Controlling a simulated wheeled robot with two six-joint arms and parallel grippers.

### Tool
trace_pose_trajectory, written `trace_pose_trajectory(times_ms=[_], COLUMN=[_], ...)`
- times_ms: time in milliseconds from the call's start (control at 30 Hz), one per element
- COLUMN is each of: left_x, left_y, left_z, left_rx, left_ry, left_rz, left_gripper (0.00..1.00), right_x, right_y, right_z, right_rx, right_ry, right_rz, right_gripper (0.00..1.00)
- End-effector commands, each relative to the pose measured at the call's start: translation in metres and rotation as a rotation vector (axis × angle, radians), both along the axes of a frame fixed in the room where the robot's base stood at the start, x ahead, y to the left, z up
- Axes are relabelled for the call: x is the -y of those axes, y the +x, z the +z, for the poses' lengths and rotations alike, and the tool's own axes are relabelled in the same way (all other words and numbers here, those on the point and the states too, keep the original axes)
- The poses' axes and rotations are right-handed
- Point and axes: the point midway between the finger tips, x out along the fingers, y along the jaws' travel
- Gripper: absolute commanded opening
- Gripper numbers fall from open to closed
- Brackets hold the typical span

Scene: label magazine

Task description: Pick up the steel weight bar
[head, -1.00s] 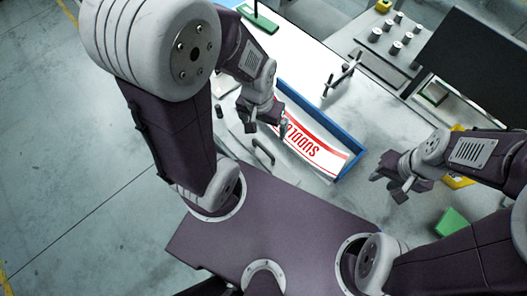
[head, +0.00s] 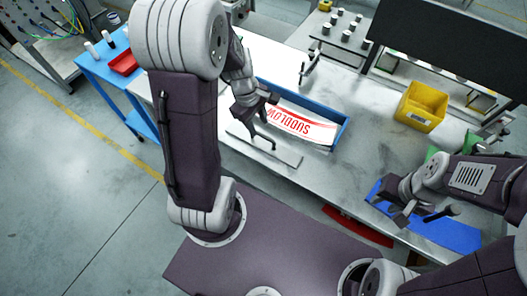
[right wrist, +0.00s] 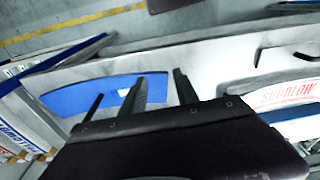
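A flat grey strip with a dark bent handle (head: 266,141) lies on the steel table in front of the blue magazine tray; it looks like the steel weight bar, but its outline is hard to make out. The blue tray (head: 340,132) holds white labels (head: 300,124) with red lettering, and part of it shows in the right wrist view (right wrist: 296,125). My left gripper (head: 262,113) is above the strip by the tray's left end, its fingers apart and seemingly empty. My right gripper (head: 428,216) is open and empty over the blue mat (head: 455,234), also in the right wrist view (right wrist: 159,76).
A yellow bin (head: 421,106) stands at the right rear of the steel table (head: 375,150). A dark upright fixture (head: 310,64) is behind the tray. A dark screen (head: 450,40) stands at the back right. A blue side table (head: 105,68) with a red tray is at the left.

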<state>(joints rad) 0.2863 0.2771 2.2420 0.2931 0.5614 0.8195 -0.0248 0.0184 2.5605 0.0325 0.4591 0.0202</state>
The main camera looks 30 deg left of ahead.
Motion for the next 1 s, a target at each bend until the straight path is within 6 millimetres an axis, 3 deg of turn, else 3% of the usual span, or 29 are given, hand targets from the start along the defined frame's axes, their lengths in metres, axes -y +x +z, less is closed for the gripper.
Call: trace_pose_trajectory(times_ms=[167, 400, 567, 800, 1000], left_x=[-0.004, 0.001, 0.002, 0.009, 0.01], left_y=[-0.002, 0.002, 0.003, 0.008, 0.01], left_z=[-0.003, -0.037, -0.042, -0.084, -0.091], left_rx=[-0.006, -0.008, -0.005, -0.008, -0.004], left_ry=[-0.001, -0.002, -0.001, -0.002, 0.0], left_rz=[0.013, 0.012, 0.01, 0.01, 0.011], left_gripper=[0.4, 0.4, 0.4, 0.4, 0.4], right_x=[0.0, 0.0, 0.0, 0.0, 0.0], right_y=[0.0, 0.0, 0.0, 0.0, 0.0], right_z=[0.0, -0.004, -0.004, -0.015, -0.015], right_rx=[0.0, 0.0, 0.0, 0.0, 0.0], right_ry=[0.0, 0.0, 0.0, 0.0, 0.0], right_rz=[0.0, 0.0, 0.0, 0.0, 0.0], right_gripper=[0.36, 0.36, 0.36, 0.36, 0.36])
